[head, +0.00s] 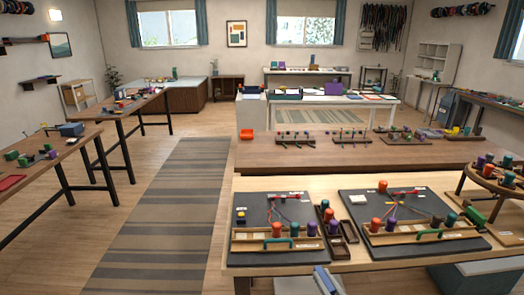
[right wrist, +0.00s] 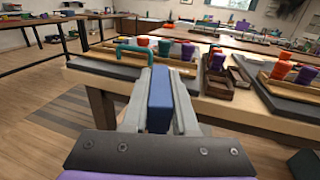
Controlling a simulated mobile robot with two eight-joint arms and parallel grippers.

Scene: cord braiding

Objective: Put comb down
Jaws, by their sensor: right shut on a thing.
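My right gripper (head: 326,280) is at the bottom of the head view, in front of the near table's front edge. In the right wrist view its two grey fingers (right wrist: 160,105) are shut on a blue slab, the comb (right wrist: 159,98). No teeth show on the visible part. The held comb is apart from the table (head: 285,184). On the table lie a left dark board (head: 252,203) and a right dark board (head: 360,206), each with cords, coloured spools and a wooden rack. My left gripper is not in view.
A dark compartment tray (head: 336,240) with coloured spools stands between the two boards. A round wooden stand (head: 497,182) with spools is at the right. A strip of bare tabletop runs along the front edge. A brown table (head: 340,155) is behind.

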